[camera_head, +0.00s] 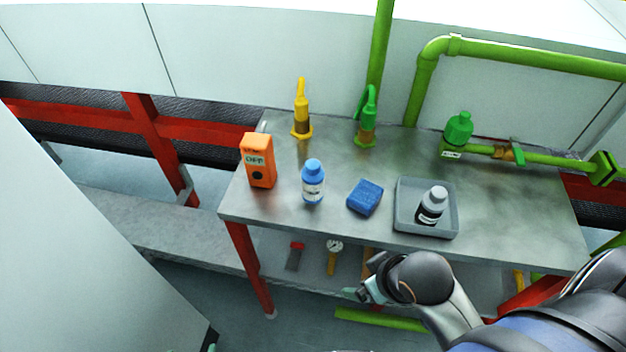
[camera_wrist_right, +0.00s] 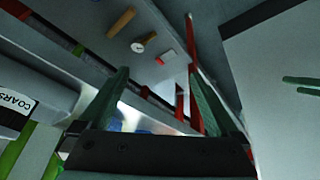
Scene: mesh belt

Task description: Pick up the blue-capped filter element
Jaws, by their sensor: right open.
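I cannot make out a blue-capped filter element for certain in either view. A blue bottle with a blue cap (camera_head: 312,182) and white label stands upright on the metal table. My right gripper (camera_head: 358,293) is in front of the table's near edge, low by the lower shelf and apart from the bottle. In the right wrist view its two dark green fingers (camera_wrist_right: 160,74) are spread, with nothing seen held. A pale, bluish blurred patch shows low between them; I cannot tell what it is.
On the metal table (camera_head: 350,228) stand an orange box (camera_head: 258,160), a blue sponge (camera_head: 365,197) and a grey tray (camera_head: 410,226) holding a grey-capped bottle (camera_head: 432,206). The lower shelf carries a red-topped grey item (camera_head: 295,256) and a gauge (camera_head: 334,257). Green pipes (camera_head: 530,160) run at right.

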